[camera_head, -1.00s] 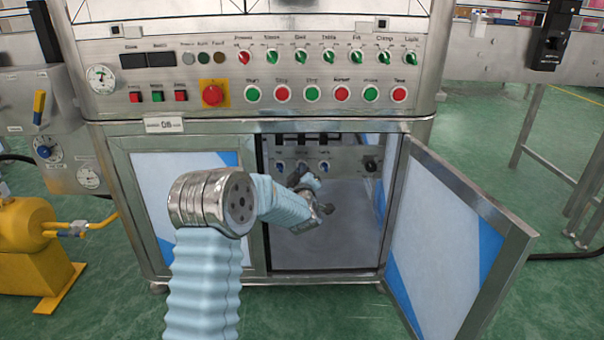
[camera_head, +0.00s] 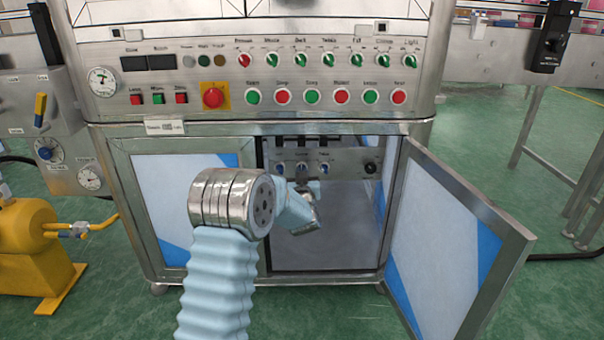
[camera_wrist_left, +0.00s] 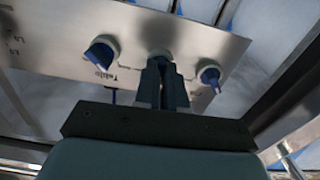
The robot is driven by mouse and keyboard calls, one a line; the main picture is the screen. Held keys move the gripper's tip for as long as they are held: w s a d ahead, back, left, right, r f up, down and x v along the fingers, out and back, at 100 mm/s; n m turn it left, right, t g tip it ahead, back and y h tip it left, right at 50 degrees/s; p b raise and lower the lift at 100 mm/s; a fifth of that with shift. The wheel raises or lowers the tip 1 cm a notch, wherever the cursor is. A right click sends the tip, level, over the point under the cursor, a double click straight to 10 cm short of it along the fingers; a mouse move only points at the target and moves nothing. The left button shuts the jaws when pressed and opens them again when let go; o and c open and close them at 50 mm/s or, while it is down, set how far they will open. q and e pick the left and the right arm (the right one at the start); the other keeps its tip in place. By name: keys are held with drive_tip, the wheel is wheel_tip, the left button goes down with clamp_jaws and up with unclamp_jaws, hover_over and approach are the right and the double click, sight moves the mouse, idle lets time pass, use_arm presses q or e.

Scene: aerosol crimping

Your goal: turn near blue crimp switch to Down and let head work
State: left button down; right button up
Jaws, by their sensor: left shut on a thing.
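A small panel (camera_head: 345,162) inside the open cabinet carries a row of blue switches. A left blue switch (camera_head: 280,168), a middle blue switch (camera_head: 302,168) and a right blue switch (camera_head: 323,169) show in the head view. My left gripper (camera_wrist_left: 162,85) is shut on a switch at the panel, between two blue knobs, one at its left (camera_wrist_left: 100,52) and one at its right (camera_wrist_left: 209,73). The fingers mostly cover the held switch, so its setting cannot be told. My left arm hides much of the gripper in the head view. My right gripper is not in view.
The open cabinet door (camera_head: 455,240) stands to the right of the opening. A dark knob (camera_head: 371,167) sits at the panel's right end. The upper control panel (camera_head: 290,75) has several buttons and switches. The cabinet floor (camera_head: 340,250) is clear.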

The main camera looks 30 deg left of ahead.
use_arm(q)
drive_tip(key=shift+m+p, duration=1.55)
drive_tip(key=shift+m, duration=3.35)
drive_tip(key=shift+f, duration=0.1)
drive_tip(key=c, duration=1.2)
unclamp_jaws()
drive_tip(key=shift+s, duration=0.1)
drive_tip(key=v, duration=1.3)
drive_tip(key=shift+s+d+p, duration=0.2)
drive_tip(key=shift+d+p, duration=0.1)
drive_tip(key=shift+p, duration=0.05)
drive_tip(key=shift+f, duration=0.1)
